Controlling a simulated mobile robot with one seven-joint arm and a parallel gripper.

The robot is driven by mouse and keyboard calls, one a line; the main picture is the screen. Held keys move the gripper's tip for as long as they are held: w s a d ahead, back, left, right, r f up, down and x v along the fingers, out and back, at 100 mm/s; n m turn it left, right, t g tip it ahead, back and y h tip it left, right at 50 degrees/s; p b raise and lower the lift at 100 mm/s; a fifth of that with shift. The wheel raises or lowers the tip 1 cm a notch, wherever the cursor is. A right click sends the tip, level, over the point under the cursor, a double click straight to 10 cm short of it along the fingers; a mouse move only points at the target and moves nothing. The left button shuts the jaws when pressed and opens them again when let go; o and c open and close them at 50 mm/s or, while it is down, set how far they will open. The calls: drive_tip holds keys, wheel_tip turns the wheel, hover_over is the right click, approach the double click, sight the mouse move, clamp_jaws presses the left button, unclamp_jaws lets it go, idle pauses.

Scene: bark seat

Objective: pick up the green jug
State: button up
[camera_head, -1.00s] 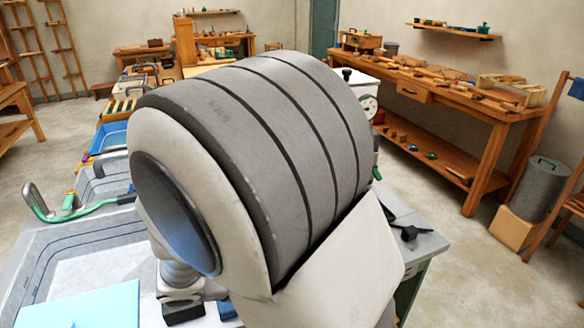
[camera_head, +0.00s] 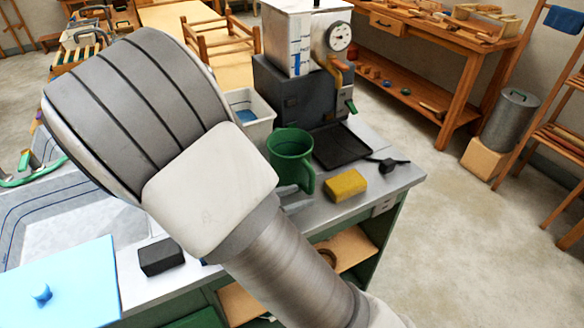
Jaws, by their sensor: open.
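The green jug (camera_head: 289,148) stands upright on the grey metal bench top (camera_head: 385,195), its open mouth up and its handle towards the camera and to the right. My arm crosses the view and hides most of my gripper. Two grey fingertips of my gripper (camera_head: 297,196) show past the arm, low beside the jug's handle. They are apart, so it is open. I cannot tell whether the handle lies between them or whether they touch it.
A yellow sponge (camera_head: 345,185) lies right of the jug. A dark machine with a dial (camera_head: 290,90) and its black tray (camera_head: 341,147) stand behind. A white bin (camera_head: 247,115) is behind-left. A black block (camera_head: 160,256) and blue lid (camera_head: 62,285) lie at left.

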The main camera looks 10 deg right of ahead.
sight(311, 192)
drive_tip(key=b+x, duration=0.1)
drive_tip(key=x, duration=0.4)
drive_tip(key=shift+w+d+f, duration=0.2)
drive_tip(key=shift+f, duration=0.05)
clamp_jaws()
idle(1.3)
